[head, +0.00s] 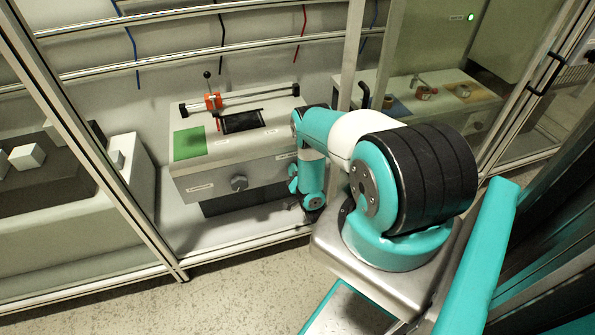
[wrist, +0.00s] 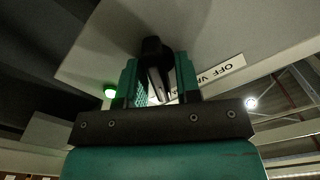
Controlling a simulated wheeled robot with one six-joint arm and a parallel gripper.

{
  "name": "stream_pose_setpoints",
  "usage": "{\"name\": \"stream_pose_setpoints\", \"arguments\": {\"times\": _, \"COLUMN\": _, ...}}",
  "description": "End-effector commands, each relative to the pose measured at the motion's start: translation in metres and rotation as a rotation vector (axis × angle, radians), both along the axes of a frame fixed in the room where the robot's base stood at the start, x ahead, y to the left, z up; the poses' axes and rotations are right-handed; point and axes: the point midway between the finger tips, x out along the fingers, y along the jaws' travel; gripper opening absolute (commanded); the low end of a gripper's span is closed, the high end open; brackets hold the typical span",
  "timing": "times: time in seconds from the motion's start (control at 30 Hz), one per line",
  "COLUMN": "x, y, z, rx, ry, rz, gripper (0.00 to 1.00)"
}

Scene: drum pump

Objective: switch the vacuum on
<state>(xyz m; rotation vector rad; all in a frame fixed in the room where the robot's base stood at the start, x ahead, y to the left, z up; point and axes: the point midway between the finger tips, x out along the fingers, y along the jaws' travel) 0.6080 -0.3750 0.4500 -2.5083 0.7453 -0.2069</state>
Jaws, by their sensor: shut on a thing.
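In the wrist view, a black knob (wrist: 152,48) with a pale pointer on its face stands out from a light grey panel. My gripper (wrist: 157,72) has one teal finger on either side of the knob and is shut on it. Beside the right finger a white label (wrist: 221,74) shows "OFF" and the start of another word; the rest is hidden. In the head view, the grey bench machine (head: 235,163) stands in front of my arm. The arm's end is at the right of its front face, and my arm hides the fingers and the held knob there.
A green lamp (wrist: 110,91) glows left of the gripper. Metal frame posts (head: 110,170) stand close by. A glazed enclosure with a bench (head: 440,110) is at the right.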

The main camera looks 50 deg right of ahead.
Motion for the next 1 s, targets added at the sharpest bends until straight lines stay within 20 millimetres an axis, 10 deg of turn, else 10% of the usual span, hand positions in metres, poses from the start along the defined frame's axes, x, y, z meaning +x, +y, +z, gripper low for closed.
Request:
{"name": "stream_pose_setpoints", "arguments": {"times": 0.17, "x": -0.001, "y": 0.001, "z": -0.001, "rx": 0.003, "ry": 0.002, "rz": 0.000, "gripper": 0.07}}
{"name": "stream_pose_setpoints", "arguments": {"times": 0.2, "x": -0.001, "y": 0.001, "z": -0.001, "rx": 0.003, "ry": 0.003, "rz": 0.000, "gripper": 0.36}}
{"name": "stream_pose_setpoints", "arguments": {"times": 0.23, "x": -0.001, "y": 0.001, "z": -0.001, "rx": 0.003, "ry": 0.002, "rz": 0.000, "gripper": 0.40}}
{"name": "stream_pose_setpoints", "arguments": {"times": 0.67, "x": -0.011, "y": 0.007, "z": -0.001, "rx": 0.002, "ry": 0.005, "rz": 0.000, "gripper": 0.40}}
{"name": "stream_pose_setpoints", "arguments": {"times": 1.0, "x": -0.079, "y": 0.051, "z": 0.000, "rx": 0.005, "ry": 0.008, "rz": -0.002, "gripper": 0.40}}
